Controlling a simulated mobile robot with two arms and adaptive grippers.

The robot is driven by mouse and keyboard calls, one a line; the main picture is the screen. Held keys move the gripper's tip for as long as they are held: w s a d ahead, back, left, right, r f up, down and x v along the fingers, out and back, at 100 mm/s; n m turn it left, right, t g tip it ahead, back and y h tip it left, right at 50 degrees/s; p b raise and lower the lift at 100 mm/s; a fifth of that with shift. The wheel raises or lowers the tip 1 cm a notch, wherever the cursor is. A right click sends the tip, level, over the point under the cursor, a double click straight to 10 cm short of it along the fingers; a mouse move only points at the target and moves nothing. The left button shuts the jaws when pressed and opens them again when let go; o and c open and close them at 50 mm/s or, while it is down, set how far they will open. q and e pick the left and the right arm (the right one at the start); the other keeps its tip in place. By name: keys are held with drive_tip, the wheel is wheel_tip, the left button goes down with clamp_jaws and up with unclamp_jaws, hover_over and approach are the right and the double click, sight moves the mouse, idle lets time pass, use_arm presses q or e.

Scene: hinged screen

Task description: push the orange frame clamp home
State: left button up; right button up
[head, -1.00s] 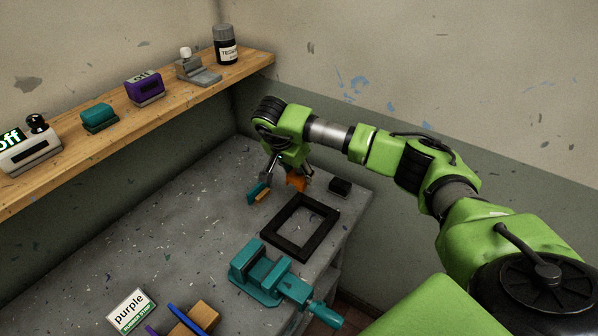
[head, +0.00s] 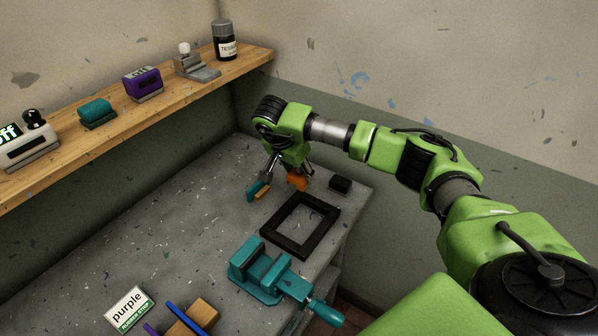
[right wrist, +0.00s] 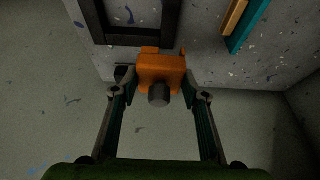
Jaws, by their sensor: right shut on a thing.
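The orange frame clamp (head: 297,183) is beside the far side of the black square frame (head: 270,236), which lies flat on the grey bench. In the right wrist view the clamp (right wrist: 160,67) has a grey round knob (right wrist: 159,95) facing the camera. Its far edge meets or overlaps the bar of the frame (right wrist: 136,40); I cannot tell how far it is seated. My right gripper (head: 287,177) comes from above and is shut on the clamp, one finger on each side. My left gripper is not in view.
A teal-and-wood piece (head: 257,190) lies left of the clamp, and a small black block (head: 340,185) to its right. A teal vise (head: 262,272) stands in front of the frame. A wooden shelf (head: 130,118) with several devices runs along the left wall. The bench's left middle is clear.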

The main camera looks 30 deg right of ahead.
sight(302, 195)
drive_tip(key=shift+f+b, duration=1)
drive_tip(key=shift+f, duration=0.55)
drive_tip(key=shift+f+b, duration=1.7)
drive_tip(key=shift+f, duration=0.45)
idle(0.4)
drive_tip(key=o, duration=1.2)
drive_tip(key=shift+r, duration=0.1)
drive_tip(key=shift+r+p, duration=2.25)
drive_tip(key=shift+r, duration=1.2)
